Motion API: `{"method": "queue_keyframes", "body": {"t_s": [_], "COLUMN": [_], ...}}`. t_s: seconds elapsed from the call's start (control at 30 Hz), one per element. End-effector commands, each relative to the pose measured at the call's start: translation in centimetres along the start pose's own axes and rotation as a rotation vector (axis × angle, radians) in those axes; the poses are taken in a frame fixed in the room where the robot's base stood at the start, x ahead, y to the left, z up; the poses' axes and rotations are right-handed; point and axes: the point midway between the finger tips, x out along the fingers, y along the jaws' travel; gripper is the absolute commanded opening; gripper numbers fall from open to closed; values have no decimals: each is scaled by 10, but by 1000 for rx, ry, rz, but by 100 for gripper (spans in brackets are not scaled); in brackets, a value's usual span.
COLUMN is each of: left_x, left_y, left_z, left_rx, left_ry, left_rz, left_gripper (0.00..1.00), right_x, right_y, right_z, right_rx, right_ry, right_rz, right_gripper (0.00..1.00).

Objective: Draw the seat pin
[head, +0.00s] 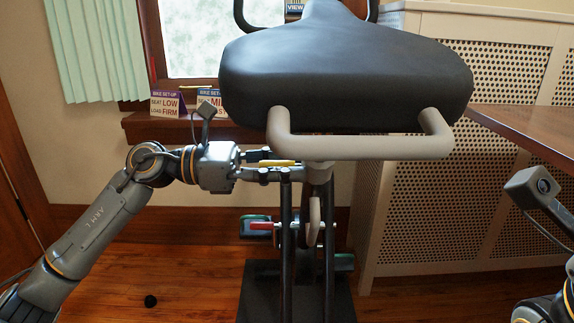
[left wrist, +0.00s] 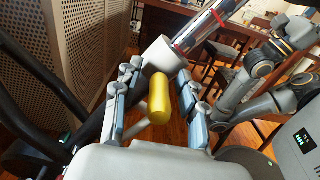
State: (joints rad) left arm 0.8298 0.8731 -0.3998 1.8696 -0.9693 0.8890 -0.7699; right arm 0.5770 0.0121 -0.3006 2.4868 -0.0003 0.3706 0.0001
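The bike seat (head: 345,70) is a wide black cushion with a grey bar under its edge, on a post above the frame. The yellow seat pin (head: 278,163) lies just below this bar, beside the post. In the left wrist view the yellow pin grip (left wrist: 159,97) stands between my left fingers. My left gripper (head: 282,174) reaches in from the left at pin height. It also shows in the left wrist view (left wrist: 157,80), with its finger pads on either side of the grip and gaps visible. My right arm shows only partly at the lower right; its fingertips cannot be made out.
Signs (head: 167,104) stand on the window sill behind the gripper. A red-handled part (head: 261,226) sits lower on the bike. A perforated radiator cover (head: 440,190) is behind and a wooden table (head: 530,128) is at right. Floor (head: 190,285) at lower left is mostly clear.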

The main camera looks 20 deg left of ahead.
Motion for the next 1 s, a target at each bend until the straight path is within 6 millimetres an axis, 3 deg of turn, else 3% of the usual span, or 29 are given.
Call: {"method": "queue_keyframes", "body": {"t_s": [0.03, 0.2, 0.43, 0.63, 0.87, 0.9, 1.0], "left_x": [0, 0, -1, -18, -19, -19, -19], "left_y": [0, 0, 0, 1, 0, 0, 0], "left_z": [0, 0, 0, -2, 0, 0, 0], "left_rx": [0, -1, -1, -2, -1, -1, -1], "left_ry": [0, 0, -1, 0, 1, 1, 1], "left_rz": [0, 1, 1, 2, 0, 0, 1], "left_gripper": [32, 0, 0, 0, 0, 24, 42], "right_x": [0, 0, -1, -4, -1, -1, 0], "right_y": [0, 0, 0, 0, 0, 0, 0], "right_z": [0, -1, -1, -1, -2, -3, -3], "right_rx": [0, 0, 1, 0, -1, -1, -1], "right_ry": [1, 2, 0, -5, 5, 5, 6], "right_rz": [0, 1, 2, 2, -1, -1, -1], "right_gripper": [40, 40, 40, 40, 40, 40, 40]}}
